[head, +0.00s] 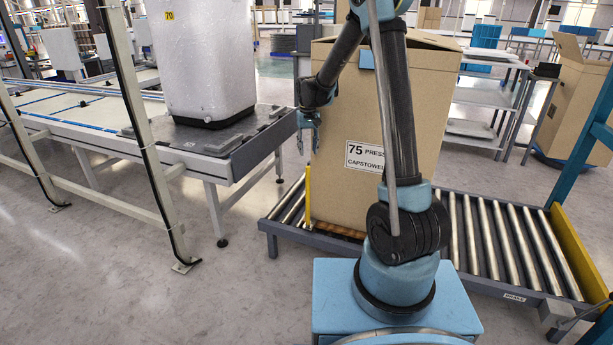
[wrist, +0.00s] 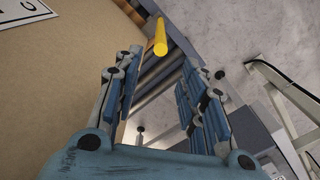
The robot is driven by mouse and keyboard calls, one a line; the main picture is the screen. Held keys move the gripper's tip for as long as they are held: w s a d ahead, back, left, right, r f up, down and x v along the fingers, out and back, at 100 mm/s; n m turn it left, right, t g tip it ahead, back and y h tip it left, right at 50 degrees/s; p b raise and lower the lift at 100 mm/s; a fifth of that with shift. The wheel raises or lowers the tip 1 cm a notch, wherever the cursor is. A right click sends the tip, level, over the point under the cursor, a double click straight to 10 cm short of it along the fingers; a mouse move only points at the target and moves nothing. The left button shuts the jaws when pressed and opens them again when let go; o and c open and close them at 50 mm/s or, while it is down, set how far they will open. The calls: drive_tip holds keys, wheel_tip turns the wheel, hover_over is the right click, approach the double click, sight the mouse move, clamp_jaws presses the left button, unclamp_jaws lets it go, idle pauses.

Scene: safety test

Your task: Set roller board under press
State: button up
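The tall cardboard box (head: 345,120), labelled "75 PRESS CAPSTOWER", stands upright on the roller conveyor (head: 500,240). A thin brown edge (head: 338,229) shows under the box; I cannot tell whether it is the roller board. A yellow upright rod (head: 308,195) stands at the conveyor's left part, beside the box. My gripper (head: 308,148) is open and empty, pointing down near the rod's top. In the wrist view, the yellow rod (wrist: 160,38) shows beyond the gap between the fingertips. My arm hides part of the box.
At left, a white block-shaped load (head: 200,60) marked 70 sits on a grey plate (head: 205,137) at the end of a table. Another open carton (head: 575,100) stands at right. Floor between table and conveyor is clear.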

sight(308, 173)
wheel_tip(308, 173, down, 13)
drive_tip(key=shift+r, duration=0.1)
idle(0.4)
drive_tip(key=shift+c, duration=0.6)
clamp_jaws()
drive_tip(key=shift+w, duration=0.1)
